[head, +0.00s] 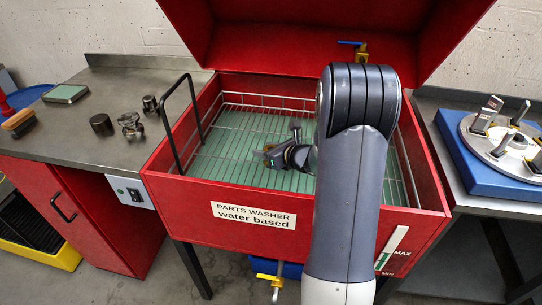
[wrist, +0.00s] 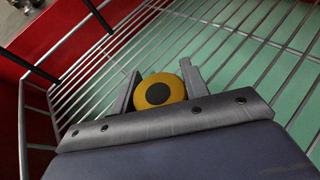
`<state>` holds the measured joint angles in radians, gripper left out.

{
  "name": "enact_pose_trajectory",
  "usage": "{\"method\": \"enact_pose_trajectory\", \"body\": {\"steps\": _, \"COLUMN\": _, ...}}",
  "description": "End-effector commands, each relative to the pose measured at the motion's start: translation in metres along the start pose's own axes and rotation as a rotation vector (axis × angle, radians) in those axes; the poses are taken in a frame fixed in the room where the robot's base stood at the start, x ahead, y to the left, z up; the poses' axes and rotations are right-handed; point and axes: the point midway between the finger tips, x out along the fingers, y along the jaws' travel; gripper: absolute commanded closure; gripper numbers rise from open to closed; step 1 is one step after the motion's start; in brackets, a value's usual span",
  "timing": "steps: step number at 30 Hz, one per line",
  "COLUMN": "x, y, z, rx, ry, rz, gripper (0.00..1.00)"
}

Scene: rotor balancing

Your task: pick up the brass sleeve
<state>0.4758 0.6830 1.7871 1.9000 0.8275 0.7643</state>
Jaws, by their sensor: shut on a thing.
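The brass sleeve (wrist: 174,85) shows in the wrist view as a round yellow end with a dark centre. It sits between the two fingers of my gripper (wrist: 160,72), which is shut on it. In the head view my gripper (head: 274,157) is inside the red parts washer (head: 225,203), over the wire basket (head: 222,155). The sleeve is mostly hidden there by the gripper and arm. I cannot tell whether it touches the basket wires.
A black basket handle (head: 178,110) stands up at the washer's left. The red lid is open behind. The left bench (head: 85,145) holds a brush (head: 18,122), a dark cylinder (head: 101,123) and metal parts. A blue base with a round fixture (head: 500,150) stands at right.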

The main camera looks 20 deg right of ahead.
Motion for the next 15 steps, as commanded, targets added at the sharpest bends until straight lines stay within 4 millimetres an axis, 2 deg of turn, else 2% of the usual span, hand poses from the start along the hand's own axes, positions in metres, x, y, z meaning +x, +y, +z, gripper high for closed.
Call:
{"method": "enact_pose_trajectory", "body": {"steps": 8, "x": -0.003, "y": 0.0, "z": 0.009, "rx": -0.004, "ry": -0.003, "rz": 0.0, "gripper": 0.99}}
{"method": "enact_pose_trajectory", "body": {"steps": 15, "x": -0.02, "y": 0.003, "z": 0.05, "rx": -0.006, "ry": -0.006, "rz": -0.001, "gripper": 0.99}}
